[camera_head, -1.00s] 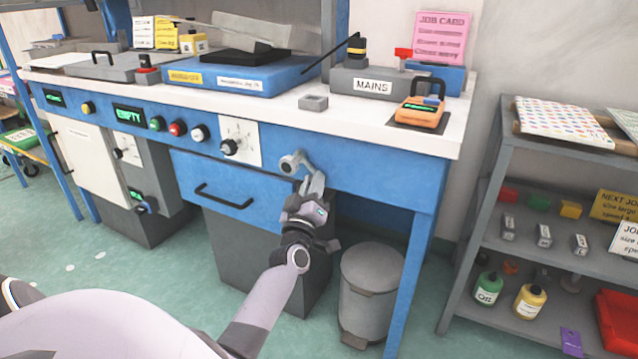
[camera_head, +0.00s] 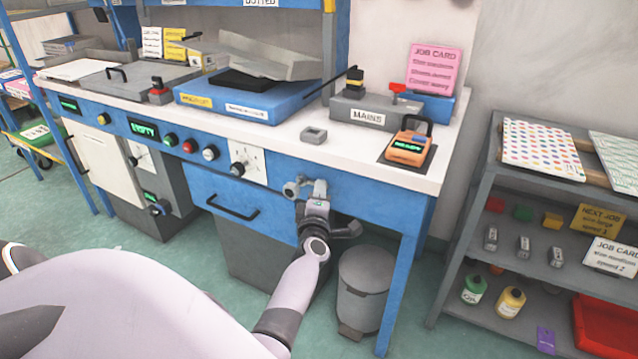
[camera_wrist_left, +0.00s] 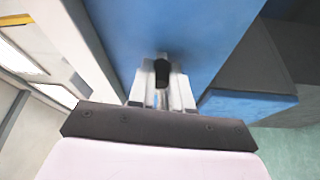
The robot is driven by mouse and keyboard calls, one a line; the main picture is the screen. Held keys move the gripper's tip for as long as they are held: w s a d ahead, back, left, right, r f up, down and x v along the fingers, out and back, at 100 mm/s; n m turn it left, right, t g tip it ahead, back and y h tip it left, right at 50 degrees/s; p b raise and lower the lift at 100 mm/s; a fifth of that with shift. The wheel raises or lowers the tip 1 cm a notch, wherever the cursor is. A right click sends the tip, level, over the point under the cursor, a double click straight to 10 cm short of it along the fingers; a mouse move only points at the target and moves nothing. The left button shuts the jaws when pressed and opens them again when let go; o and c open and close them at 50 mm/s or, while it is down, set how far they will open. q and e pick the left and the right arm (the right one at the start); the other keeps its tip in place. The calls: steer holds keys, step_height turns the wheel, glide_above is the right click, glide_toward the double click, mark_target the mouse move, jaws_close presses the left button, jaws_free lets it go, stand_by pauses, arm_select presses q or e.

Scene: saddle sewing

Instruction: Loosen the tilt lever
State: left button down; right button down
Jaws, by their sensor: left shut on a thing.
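The tilt lever (camera_head: 291,188) is a grey lever with a round pivot on the blue front panel of the bench, right of the drawer. My left gripper (camera_head: 319,190) is shut on the lever's arm, just right of the pivot, and hides most of that arm. In the left wrist view, the left gripper's pale fingers (camera_wrist_left: 162,92) are close around a dark piece in front of the blue panel; I cannot make out its shape. My right gripper is in no view.
A white dial plate with a black knob (camera_head: 238,169) is left of the lever. The drawer handle (camera_head: 232,208) sits lower left. A grey bin (camera_head: 364,285) and a blue bench leg (camera_head: 403,275) stand below right. A grey shelf (camera_head: 492,165) is farther right.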

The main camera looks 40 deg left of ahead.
arm_select(q)
steer(key=shift+r+n+p, duration=0.7)
steer(key=shift+n+p, duration=0.1)
steer(key=shift+p, duration=0.2)
steer(key=shift+a+g+h+p, duration=0.1)
steer(key=shift+g+h+p, duration=0.2)
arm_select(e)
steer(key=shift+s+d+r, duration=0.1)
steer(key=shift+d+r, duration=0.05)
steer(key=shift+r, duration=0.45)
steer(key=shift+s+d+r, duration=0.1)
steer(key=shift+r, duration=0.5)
arm_select(q)
steer(key=shift+n, duration=0.3)
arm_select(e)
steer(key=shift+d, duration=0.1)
arm_select(q)
steer(key=c, duration=1.1)
jaws_free()
steer(key=shift+o, duration=0.2)
steer(key=shift+s, duration=0.1)
